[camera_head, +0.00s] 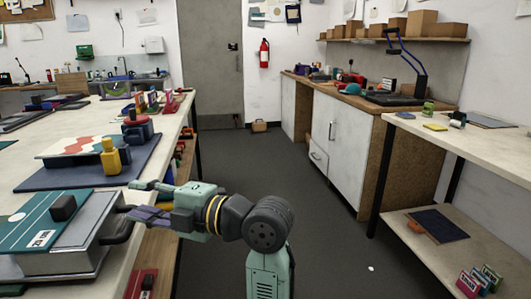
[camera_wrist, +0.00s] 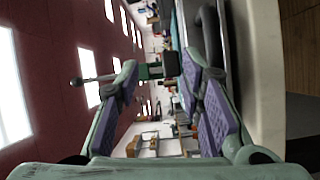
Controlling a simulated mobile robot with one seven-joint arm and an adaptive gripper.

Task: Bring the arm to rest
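My gripper (camera_head: 140,200) is at the left, at the near edge of the long table, with my arm reaching in from the lower middle. In the wrist view the two purple-padded fingers of my gripper (camera_wrist: 160,72) stand apart, and I see nothing held between them. Beside it in the head view is a grey press-like box with a teal top (camera_head: 45,222) and a black knob. Its black handle (camera_head: 118,236) juts over the table edge, close to my fingers. A dark curved bar (camera_wrist: 211,35) shows beside the right finger in the wrist view; contact cannot be told.
A yellow bottle (camera_head: 110,157) stands on a blue mat (camera_head: 125,177) behind my gripper. The long table (camera_head: 125,200) fills the left. A white cabinet (camera_head: 338,147) and a shelved table (camera_head: 455,140) stand at the right. The grey floor (camera_head: 305,185) between is mostly clear.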

